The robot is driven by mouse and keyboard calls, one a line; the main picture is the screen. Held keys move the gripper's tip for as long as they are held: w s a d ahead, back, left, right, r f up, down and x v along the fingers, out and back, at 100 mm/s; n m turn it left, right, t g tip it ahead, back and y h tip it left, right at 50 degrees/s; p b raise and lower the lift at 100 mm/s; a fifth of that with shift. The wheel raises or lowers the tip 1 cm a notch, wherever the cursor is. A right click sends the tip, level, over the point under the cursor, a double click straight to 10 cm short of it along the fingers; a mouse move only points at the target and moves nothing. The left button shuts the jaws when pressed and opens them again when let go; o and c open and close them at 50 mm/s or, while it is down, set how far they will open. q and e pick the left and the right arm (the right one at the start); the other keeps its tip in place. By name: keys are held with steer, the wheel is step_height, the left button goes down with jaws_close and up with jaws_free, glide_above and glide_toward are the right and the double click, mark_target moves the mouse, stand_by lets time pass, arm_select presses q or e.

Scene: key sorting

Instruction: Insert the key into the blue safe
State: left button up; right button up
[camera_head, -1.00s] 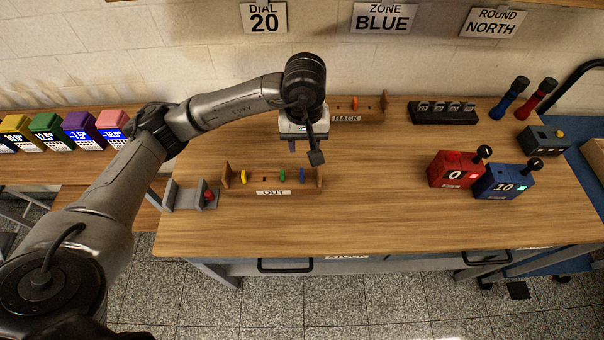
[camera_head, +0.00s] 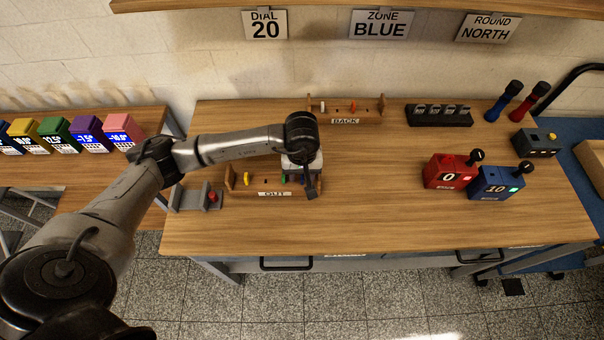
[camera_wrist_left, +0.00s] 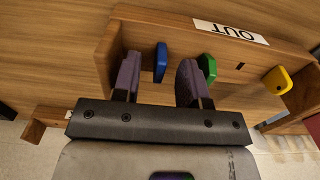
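The blue safe (camera_head: 497,183) stands at the right of the table, showing 10 on its front and a black knob on top. My left gripper (camera_head: 298,179) is over the right end of the wooden OUT rack (camera_head: 233,190). In the left wrist view its two purple fingers (camera_wrist_left: 157,80) are apart, with a blue key (camera_wrist_left: 161,62) in the gap between them. A green key (camera_wrist_left: 208,67) is close beside the right finger, and a yellow key (camera_wrist_left: 277,80) is farther right. The arm mostly hides the blue key in the head view. My right gripper is not in view.
A red safe (camera_head: 448,173) showing 0 stands left of the blue one. The BACK rack (camera_head: 319,117) is behind my gripper. A grey holder (camera_head: 187,200) with a red piece is left of the OUT rack. Signs read DIAL 20, ZONE BLUE and ROUND NORTH. The middle table is clear.

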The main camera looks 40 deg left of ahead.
arm_select(q)
steer(key=shift+f, duration=0.75)
jaws_close()
